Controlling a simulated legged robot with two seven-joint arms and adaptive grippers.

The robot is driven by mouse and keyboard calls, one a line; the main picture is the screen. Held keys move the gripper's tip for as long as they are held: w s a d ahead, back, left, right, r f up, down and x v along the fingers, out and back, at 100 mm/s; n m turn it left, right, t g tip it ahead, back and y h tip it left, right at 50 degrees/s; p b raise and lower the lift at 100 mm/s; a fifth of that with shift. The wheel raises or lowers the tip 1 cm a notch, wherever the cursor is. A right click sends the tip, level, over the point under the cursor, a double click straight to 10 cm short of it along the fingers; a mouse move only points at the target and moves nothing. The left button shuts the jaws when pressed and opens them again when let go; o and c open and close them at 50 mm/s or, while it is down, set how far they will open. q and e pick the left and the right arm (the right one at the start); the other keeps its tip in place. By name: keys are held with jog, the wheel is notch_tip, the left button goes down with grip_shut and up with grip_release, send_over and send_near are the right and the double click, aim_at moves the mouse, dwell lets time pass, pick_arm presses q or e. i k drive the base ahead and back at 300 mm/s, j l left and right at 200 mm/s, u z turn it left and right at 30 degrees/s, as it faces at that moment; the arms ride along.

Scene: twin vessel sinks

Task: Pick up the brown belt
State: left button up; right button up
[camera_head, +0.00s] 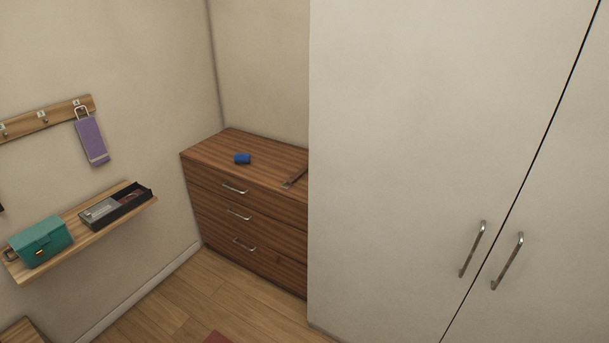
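A thin dark brown strip (295,176), which looks like the brown belt, lies on top of the wooden dresser (262,153) near its right side. The white wardrobe edge is right beside it and may hide part of it. It is too small to make out a buckle. Neither of my grippers is in view.
A rolled blue item (242,158) lies on the dresser. A wall shelf (85,227) holds a teal box (41,241) and a dark tray (116,206). A purple towel (91,141) hangs above. The tall wardrobe (420,150) fills the right. Floor before the dresser is mostly clear.

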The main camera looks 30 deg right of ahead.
aim_at(292, 179)
jog(key=i+z, duration=0.2)
jog(key=z, duration=0.25)
jog(key=i+j+z, duration=0.1)
jog(key=z, duration=0.35)
jog(key=i, duration=0.1)
